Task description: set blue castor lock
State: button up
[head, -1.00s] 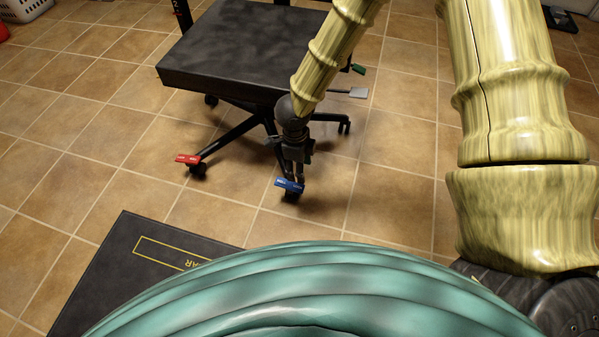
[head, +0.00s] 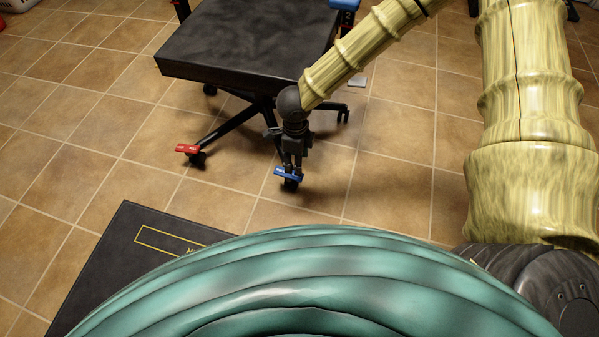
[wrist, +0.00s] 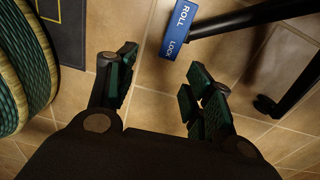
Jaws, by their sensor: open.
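The blue castor lock (head: 288,174) is a small flat tab on the castor at the end of the chair leg nearest me. In the wrist view the blue lock (wrist: 178,29) shows the words ROLL and LOCK and lies beyond the fingertips, up and to the right of the gap between them. My gripper (head: 293,165) points down just above the tab in the head view. In the wrist view my gripper (wrist: 158,70) is open, with only floor tiles between its fingers. I cannot tell from the head view whether a finger touches the tab.
The dark chair seat (head: 235,42) stands above the legs. A red castor lock (head: 187,149) is on the leg to the left. A grey tab (head: 356,80) shows at the right. A black mat (head: 115,262) lies front left. Tiled floor around is clear.

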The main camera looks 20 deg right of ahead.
jog(key=f+b, duration=0.2)
jog(key=f, duration=0.1)
jog(key=d+f+b, duration=0.1)
jog(key=f+b, duration=0.1)
jog(key=f, duration=0.2)
jog(key=f+b, duration=0.2)
jog(key=f, duration=0.1)
jog(key=shift+w+d+f, duration=0.2)
jog(key=shift+w+d, duration=0.15)
jog(key=shift+c, duration=0.4)
